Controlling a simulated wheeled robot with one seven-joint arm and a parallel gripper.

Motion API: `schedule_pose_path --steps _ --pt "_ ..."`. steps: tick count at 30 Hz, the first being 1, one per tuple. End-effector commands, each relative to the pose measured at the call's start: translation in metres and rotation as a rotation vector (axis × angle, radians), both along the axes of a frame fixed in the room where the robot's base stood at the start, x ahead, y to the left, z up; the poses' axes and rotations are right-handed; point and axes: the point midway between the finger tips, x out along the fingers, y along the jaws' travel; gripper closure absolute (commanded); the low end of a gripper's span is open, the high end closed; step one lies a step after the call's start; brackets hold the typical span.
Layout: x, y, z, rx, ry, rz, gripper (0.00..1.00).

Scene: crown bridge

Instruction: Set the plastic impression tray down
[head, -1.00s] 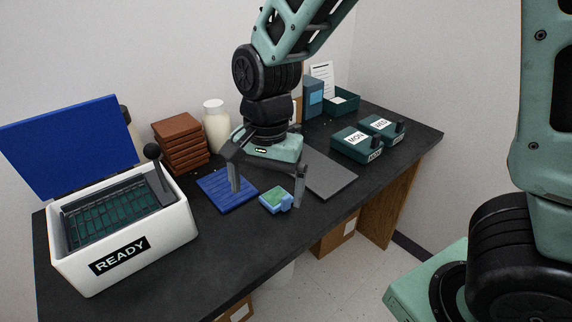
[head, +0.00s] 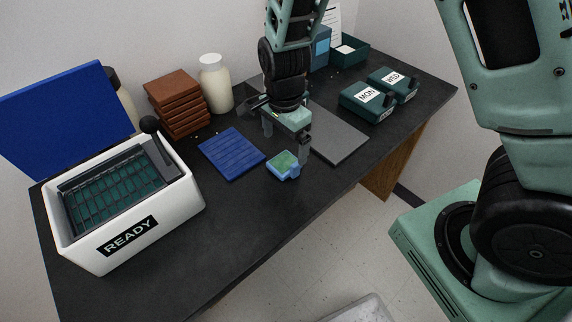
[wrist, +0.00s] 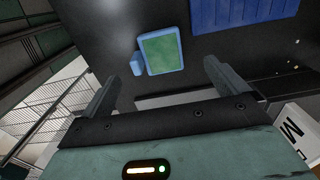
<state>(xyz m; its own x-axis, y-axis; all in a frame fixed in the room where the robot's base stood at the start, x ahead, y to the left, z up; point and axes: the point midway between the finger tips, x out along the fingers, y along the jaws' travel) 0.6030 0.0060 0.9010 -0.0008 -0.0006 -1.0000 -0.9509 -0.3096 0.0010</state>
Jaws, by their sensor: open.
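The plastic impression tray (head: 283,165) is light blue with a green filling and a small handle block. It lies on the dark bench top, in front of the blue ribbed mat and left of the grey plate. In the wrist view the tray (wrist: 160,52) lies beyond the fingertips, apart from both. My gripper (head: 286,145) is open and empty, behind and above the tray in the head view. In the wrist view both fingers of my gripper (wrist: 160,78) are spread wide with nothing between them.
A blue ribbed mat (head: 232,153) and a grey plate (head: 338,138) lie flat nearby. A white READY box (head: 190,208) with its blue lid open stands at left. Brown stacked blocks (head: 173,88), a cream jar (head: 215,85) and MON (head: 366,108) and WED (head: 396,82) boxes stand behind. The front bench is clear.

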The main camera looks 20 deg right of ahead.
Motion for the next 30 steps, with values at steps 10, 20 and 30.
schedule_pose_path --steps 10,20,30 --pt "-0.003 -0.003 -0.032 0.000 0.004 -0.004 0.02" --pt "-0.003 -0.003 -0.064 0.000 -0.001 -0.001 0.02" --pt "-0.003 -0.003 -0.064 0.000 -0.001 0.000 0.46"
